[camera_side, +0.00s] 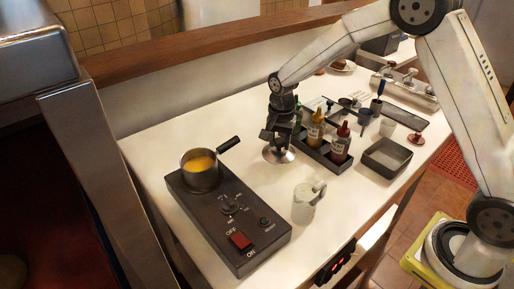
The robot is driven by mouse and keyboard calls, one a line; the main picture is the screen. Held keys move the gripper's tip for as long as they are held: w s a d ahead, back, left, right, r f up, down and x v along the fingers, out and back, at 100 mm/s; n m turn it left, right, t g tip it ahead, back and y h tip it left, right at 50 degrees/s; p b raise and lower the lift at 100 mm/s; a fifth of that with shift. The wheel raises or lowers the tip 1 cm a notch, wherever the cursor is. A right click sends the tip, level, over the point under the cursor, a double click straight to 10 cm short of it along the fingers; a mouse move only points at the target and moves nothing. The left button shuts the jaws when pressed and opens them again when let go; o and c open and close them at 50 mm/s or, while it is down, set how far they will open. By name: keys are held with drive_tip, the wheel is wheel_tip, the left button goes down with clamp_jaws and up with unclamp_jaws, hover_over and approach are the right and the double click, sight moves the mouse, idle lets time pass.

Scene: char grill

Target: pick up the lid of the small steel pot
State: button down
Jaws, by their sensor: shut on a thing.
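The small steel pot (201,181) stands uncovered on the black hot plate, with something yellow-orange inside and its dark handle pointing up and right. My gripper (277,142) points down to the right of the pot, beyond the handle's end. It is shut on the lid (284,157), a round silvery disc directly beneath the jaws. The fingers hide the lid's knob. I cannot tell whether the lid touches the white counter or hangs just above it.
The hot plate (263,240) has a dial and a red switch. A pale mug (304,205) stands in front of my gripper. A dark caddy (318,152) with sauce bottles is close on the right, beside an empty dark tray (387,157). The counter's far left is clear.

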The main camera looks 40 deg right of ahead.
drive_tip(key=s+r, duration=0.9)
drive_tip(key=s, duration=0.4)
drive_tip(key=shift+s+r, duration=0.25)
drive_tip(key=shift+s, duration=0.15)
drive_tip(key=shift+w, duration=0.1)
drive_tip(key=w+a+r+n, duration=0.2)
drive_tip(key=w+a, duration=0.7)
drive_tip(key=a, duration=0.2)
drive_tip(key=w+a+r+n, duration=0.2)
drive_tip(key=w+a, duration=0.7)
drive_tip(key=a, duration=0.2)
drive_tip(key=shift+a+n, duration=0.2)
drive_tip(key=shift+n, duration=0.1)
drive_tip(key=shift+w+f, duration=0.1)
drive_tip(key=shift+f, duration=0.2)
